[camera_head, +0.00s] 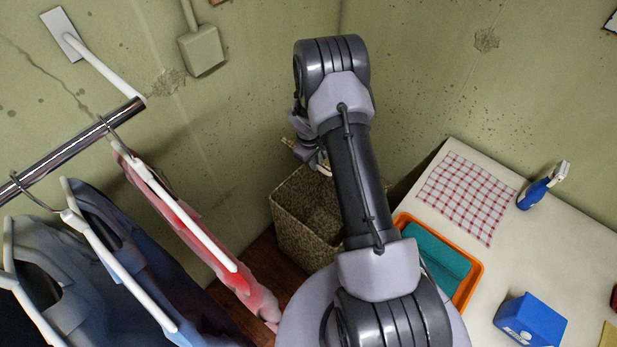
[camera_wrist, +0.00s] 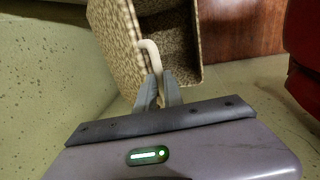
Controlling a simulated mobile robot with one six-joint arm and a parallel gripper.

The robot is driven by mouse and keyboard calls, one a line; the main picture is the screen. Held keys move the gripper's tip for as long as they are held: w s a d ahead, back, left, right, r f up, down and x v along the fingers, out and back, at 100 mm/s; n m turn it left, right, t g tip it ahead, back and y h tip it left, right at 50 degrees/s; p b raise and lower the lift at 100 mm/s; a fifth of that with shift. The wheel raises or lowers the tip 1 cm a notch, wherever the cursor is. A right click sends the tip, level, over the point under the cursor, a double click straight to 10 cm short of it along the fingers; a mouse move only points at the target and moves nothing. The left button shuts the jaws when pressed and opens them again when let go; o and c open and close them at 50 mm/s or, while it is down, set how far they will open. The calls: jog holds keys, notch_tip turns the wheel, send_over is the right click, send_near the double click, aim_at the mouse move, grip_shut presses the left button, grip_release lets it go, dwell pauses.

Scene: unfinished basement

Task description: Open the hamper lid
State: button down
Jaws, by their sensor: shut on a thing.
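The hamper (camera_head: 300,232) is a tan woven-pattern box by the wall corner, partly hidden behind my arm in the head view. Its speckled inside shows from above. In the wrist view, the hamper's woven lid (camera_wrist: 115,42) appears as a tilted panel on the left, standing away from the opening, with the inside (camera_wrist: 178,45) showing to its right. A cream bent handle (camera_wrist: 152,52) runs down between my fingertips. My gripper (camera_wrist: 158,92) is shut on this handle. In the head view my gripper (camera_head: 318,160) is at the hamper's far upper edge, mostly hidden by the arm.
Clothes on white hangers (camera_head: 190,215) hang from a metal rail at the left. A white table (camera_head: 575,235) stands at the right with a checked cloth (camera_head: 468,195), a blue spray bottle (camera_head: 542,188) and a blue box (camera_head: 530,320). An orange basin (camera_head: 470,285) is beside my arm.

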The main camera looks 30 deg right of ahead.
jog(key=w+d+r+p, duration=0.1)
jog(key=w+d+r, duration=0.2)
jog(key=d+r, duration=0.3)
jog(key=d, duration=0.4)
jog(key=shift+w+r, duration=0.25)
jog(key=shift+w, duration=0.05)
jog(key=c, duration=1.5)
grip_release()
jog(key=shift+o, duration=0.2)
